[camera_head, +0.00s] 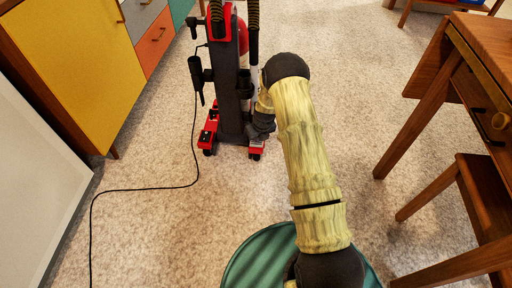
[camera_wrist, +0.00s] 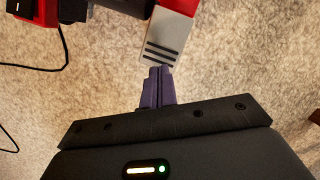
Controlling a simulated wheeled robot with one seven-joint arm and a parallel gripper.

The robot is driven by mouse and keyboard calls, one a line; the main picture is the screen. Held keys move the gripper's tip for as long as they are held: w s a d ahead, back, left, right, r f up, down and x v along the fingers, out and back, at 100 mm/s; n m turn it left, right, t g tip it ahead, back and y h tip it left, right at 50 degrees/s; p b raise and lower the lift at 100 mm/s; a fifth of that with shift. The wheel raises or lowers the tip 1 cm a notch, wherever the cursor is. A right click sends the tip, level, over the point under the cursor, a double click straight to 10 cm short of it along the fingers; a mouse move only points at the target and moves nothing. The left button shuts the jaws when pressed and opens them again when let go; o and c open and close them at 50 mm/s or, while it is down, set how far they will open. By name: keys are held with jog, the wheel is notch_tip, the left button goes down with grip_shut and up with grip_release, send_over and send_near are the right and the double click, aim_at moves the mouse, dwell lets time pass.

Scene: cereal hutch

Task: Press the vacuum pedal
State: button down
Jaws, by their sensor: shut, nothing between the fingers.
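The upright vacuum (camera_head: 230,90) is dark grey and red and stands on the carpet, upper middle in the head view. In the wrist view a pale grey pedal (camera_wrist: 165,42) with black stripes juts from a red part of its base. My gripper (camera_wrist: 160,72) is shut and empty, its purple fingertips right at the pedal's near edge. I cannot tell whether they touch it. In the head view my arm reaches down to the right side of the vacuum's base, and the fingers and pedal cannot be made out there.
A black cord (camera_head: 140,188) runs over the carpet to the left. A cabinet with a yellow door (camera_head: 78,60) stands at the left, beside a white panel (camera_head: 35,190). A wooden desk (camera_head: 485,50) and chair (camera_head: 480,200) stand at the right.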

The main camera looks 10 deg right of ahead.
jog(key=shift+b+x, duration=1)
jog(key=shift+x, duration=0.35)
